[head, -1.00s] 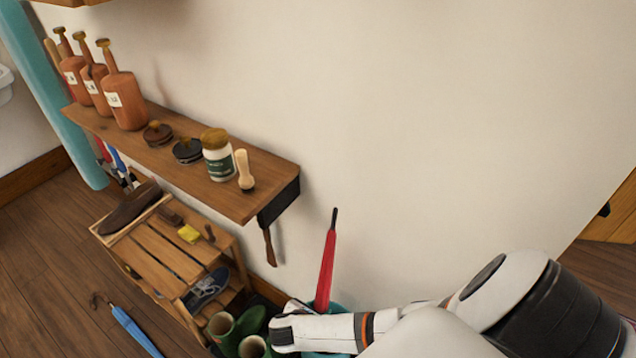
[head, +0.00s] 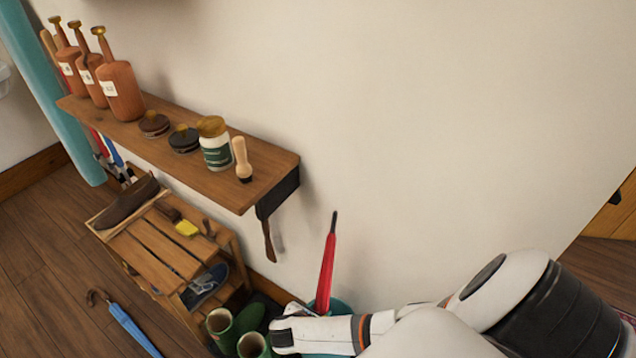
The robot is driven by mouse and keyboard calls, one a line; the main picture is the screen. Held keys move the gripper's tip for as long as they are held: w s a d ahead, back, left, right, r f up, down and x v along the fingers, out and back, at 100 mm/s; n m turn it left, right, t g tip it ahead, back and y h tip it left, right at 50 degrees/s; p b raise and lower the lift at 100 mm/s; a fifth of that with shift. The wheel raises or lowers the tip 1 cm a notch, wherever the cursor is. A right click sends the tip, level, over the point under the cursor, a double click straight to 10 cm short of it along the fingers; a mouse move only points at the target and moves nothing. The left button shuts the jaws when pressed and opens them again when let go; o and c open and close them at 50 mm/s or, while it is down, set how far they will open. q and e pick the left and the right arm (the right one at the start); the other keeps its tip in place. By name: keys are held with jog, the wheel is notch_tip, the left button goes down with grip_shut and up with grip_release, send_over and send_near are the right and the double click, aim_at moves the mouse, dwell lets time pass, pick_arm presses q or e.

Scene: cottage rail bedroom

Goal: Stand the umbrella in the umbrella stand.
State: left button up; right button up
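A blue folded umbrella (head: 133,330) with a brown hooked handle lies on the wooden floor at the lower left, partly cut off by the bottom edge. A red folded umbrella (head: 327,270) stands nearly upright, its dark tip up, in a teal container (head: 341,306) by the wall. That container, which looks like the umbrella stand, is mostly hidden behind my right arm. My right gripper (head: 284,330) is in front of it, beside the green boots; its fingers are too hidden to tell open from shut. My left gripper is not in view.
A wall shelf (head: 225,188) holds bottles, tins, a jar and a brush. Below it stands a slatted wooden rack (head: 150,258) with shoes, a brush and a yellow block. Green boots (head: 236,330) stand beside my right gripper. The floor at left (head: 45,255) is clear.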

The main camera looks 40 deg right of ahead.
jog(key=o, duration=0.5)
jog(key=p+v, duration=0.2)
jog(key=v, duration=1)
jog(key=shift+p, duration=0.3)
